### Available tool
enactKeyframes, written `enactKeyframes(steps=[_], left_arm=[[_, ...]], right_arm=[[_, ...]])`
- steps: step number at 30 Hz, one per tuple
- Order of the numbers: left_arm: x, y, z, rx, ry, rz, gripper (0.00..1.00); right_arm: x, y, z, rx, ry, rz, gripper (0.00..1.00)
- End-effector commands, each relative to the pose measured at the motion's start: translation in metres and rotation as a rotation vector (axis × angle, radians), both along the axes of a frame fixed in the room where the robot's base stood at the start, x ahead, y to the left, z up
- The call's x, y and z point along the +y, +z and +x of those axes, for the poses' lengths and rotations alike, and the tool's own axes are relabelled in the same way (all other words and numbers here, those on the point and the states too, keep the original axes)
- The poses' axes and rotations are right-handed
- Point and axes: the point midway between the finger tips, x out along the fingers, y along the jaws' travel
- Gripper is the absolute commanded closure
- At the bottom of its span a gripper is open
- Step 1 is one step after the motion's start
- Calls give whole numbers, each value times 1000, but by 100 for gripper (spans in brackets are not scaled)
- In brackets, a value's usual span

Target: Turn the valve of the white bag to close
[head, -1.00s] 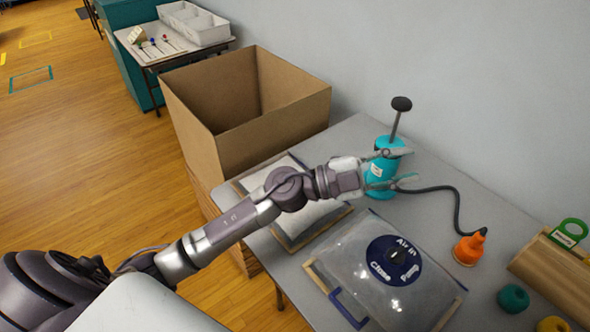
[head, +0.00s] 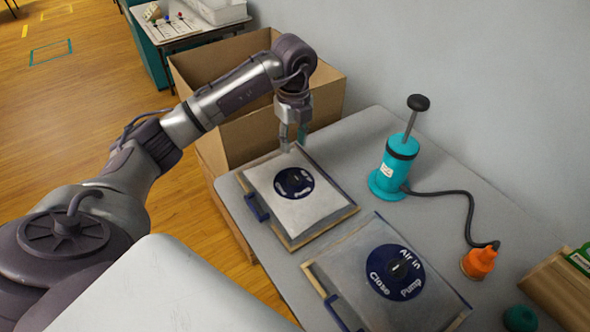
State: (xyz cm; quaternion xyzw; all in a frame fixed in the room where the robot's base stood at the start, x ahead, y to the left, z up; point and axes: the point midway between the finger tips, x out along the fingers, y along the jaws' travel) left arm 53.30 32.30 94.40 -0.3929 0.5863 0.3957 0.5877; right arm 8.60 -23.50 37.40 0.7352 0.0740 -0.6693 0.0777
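The white bag (head: 318,215) lies flat on a wooden-edged board on the grey table, left of a second, greyer bag. Its round dark blue valve (head: 294,183) faces up, with small lettering around a central knob; which mark the knob points at is too small to tell. My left gripper (head: 293,146) points down above the far edge of the white bag, just behind the valve. Its two fingers are a little apart with nothing between them, and it appears clear of the valve. My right gripper is not in view.
A greyer bag (head: 350,270) with a blue valve (head: 394,272) lies to the right. A teal pump (head: 394,172) with a black hose and orange nozzle (head: 479,262) stands behind it. A large open cardboard box (head: 240,142) stands behind my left gripper. The table's back middle is clear.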

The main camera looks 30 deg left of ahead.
Motion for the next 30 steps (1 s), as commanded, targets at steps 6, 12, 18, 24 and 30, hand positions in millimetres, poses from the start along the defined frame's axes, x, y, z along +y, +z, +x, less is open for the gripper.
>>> enactKeyframes(steps=[6,12,18,24,30], left_arm=[[-1,-48,-1,6,-2,-2,64],[-1,-87,-1,3,-2,-3,64],[-1,-110,0,1,-3,-4,64],[-1,-117,0,-1,-4,-4,64],[-1,-117,0,-1,-4,-4,65]], right_arm=[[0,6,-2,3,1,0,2],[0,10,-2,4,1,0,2],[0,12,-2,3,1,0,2],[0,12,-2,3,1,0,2],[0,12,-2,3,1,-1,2]])
